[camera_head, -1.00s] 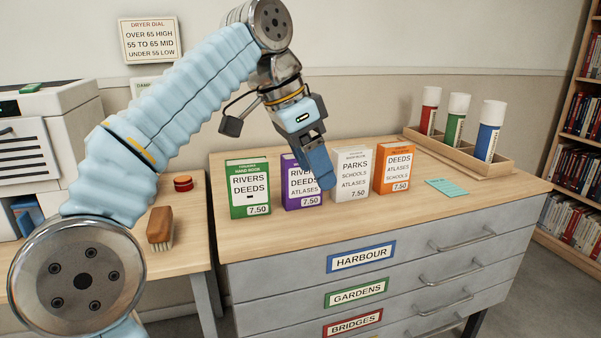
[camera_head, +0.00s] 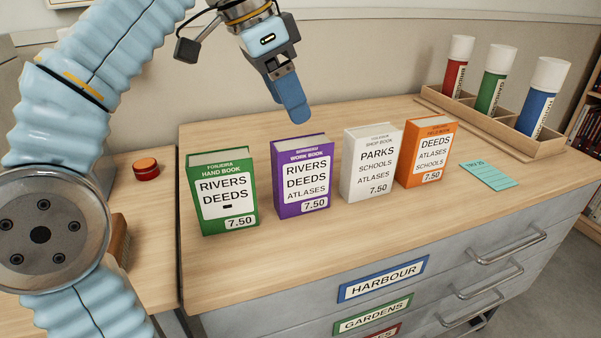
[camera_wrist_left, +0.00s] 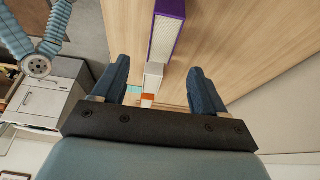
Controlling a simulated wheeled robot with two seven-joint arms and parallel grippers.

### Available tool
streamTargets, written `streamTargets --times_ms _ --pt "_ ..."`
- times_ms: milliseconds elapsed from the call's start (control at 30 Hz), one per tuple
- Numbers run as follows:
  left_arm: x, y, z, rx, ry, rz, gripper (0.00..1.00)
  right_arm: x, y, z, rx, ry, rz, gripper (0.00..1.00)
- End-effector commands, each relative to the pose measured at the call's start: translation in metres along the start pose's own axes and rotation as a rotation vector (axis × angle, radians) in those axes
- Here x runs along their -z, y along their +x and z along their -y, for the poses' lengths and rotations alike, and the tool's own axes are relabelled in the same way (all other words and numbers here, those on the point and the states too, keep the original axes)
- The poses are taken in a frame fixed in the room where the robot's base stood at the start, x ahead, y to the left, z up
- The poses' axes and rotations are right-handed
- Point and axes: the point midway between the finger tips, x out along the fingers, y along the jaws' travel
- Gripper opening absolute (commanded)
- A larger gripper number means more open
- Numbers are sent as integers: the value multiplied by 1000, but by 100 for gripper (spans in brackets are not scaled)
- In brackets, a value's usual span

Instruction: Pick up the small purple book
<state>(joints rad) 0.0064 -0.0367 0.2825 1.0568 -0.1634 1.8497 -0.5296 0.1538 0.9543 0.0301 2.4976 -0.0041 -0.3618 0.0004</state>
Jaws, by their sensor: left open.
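The small purple book (camera_head: 302,177) stands upright on the wooden cabinet top, its label reading RIVERS DEEDS ATLASES 7.50. It also shows in the left wrist view (camera_wrist_left: 166,30), seen from above at the top of the picture. My left gripper (camera_head: 292,108) hangs above and just behind the book in the head view, apart from it. In the left wrist view its two blue fingers (camera_wrist_left: 159,86) are spread wide with nothing held between them. My right gripper is not in view.
A green book (camera_head: 223,190) stands left of the purple one. A white book (camera_head: 370,162) and an orange book (camera_head: 427,152) stand to its right. A teal card (camera_head: 488,175) lies farther right, before a wooden rack (camera_head: 510,137) of tubes. The cabinet's front strip is clear.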

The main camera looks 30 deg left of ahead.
Motion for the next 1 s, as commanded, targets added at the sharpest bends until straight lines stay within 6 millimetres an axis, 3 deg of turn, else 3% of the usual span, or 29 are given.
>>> streamTargets --times_ms 33,200,433,700,1000 --pt "-3 17 0 -1 -1 3 72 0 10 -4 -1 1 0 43" --pt "-2 48 0 0 0 2 72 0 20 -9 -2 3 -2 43" --pt "-4 68 1 -1 -1 1 72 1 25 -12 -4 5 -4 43" --pt "-12 107 4 -1 0 2 72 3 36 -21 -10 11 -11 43" --pt "-11 112 4 0 0 0 72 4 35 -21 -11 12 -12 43"
